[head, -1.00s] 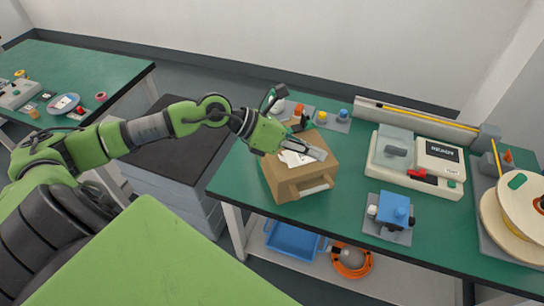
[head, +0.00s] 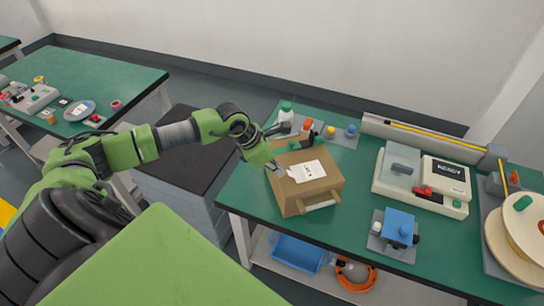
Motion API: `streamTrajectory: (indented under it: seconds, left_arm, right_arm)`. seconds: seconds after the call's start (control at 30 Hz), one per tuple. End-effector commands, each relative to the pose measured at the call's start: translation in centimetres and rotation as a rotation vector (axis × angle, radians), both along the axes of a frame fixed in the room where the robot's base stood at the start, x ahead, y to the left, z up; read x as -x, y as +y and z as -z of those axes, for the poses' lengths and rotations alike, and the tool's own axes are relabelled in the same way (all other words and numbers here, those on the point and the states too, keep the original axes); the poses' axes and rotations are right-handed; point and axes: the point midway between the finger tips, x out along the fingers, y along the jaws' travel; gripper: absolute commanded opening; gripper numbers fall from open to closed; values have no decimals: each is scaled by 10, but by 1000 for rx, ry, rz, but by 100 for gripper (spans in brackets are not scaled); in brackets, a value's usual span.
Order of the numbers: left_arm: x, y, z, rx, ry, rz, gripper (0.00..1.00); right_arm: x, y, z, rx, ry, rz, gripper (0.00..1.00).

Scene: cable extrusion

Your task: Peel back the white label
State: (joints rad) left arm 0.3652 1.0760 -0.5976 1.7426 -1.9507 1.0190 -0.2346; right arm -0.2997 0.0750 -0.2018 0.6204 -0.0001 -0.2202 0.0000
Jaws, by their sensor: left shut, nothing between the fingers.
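A brown cardboard box (head: 306,190) stands on the green workbench. The white label (head: 307,171) lies on its top face, with dark print at its right part and an uneven left edge. My left gripper (head: 275,168) is at the left edge of the box top, its fingertips close to the label's left edge. It is shut and holds nothing. Whether the fingertips touch the label I cannot tell. My right gripper is out of view.
Bottles with white and orange caps (head: 286,112) stand behind the box. A machine reading READY (head: 422,180), a blue device (head: 398,228) and a cable spool (head: 521,228) stand to the right. Bare green bench lies between box and machine.

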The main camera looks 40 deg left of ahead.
Motion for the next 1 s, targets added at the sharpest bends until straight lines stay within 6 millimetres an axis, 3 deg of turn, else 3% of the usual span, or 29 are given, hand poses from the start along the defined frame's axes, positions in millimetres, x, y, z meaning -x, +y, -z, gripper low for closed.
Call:
streamTrajectory:
  seconds: [0.2, 0.53, 1.0]
  left_arm:
    - [-6, -4, 13, 1, -1, 0, 0]
    - [-6, -5, 14, 0, -1, 1, 0]
    - [-9, -7, -2, 1, -3, 0, 0]
  right_arm:
    - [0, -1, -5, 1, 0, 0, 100]
    - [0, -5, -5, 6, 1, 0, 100]
    - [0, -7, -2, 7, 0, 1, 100]
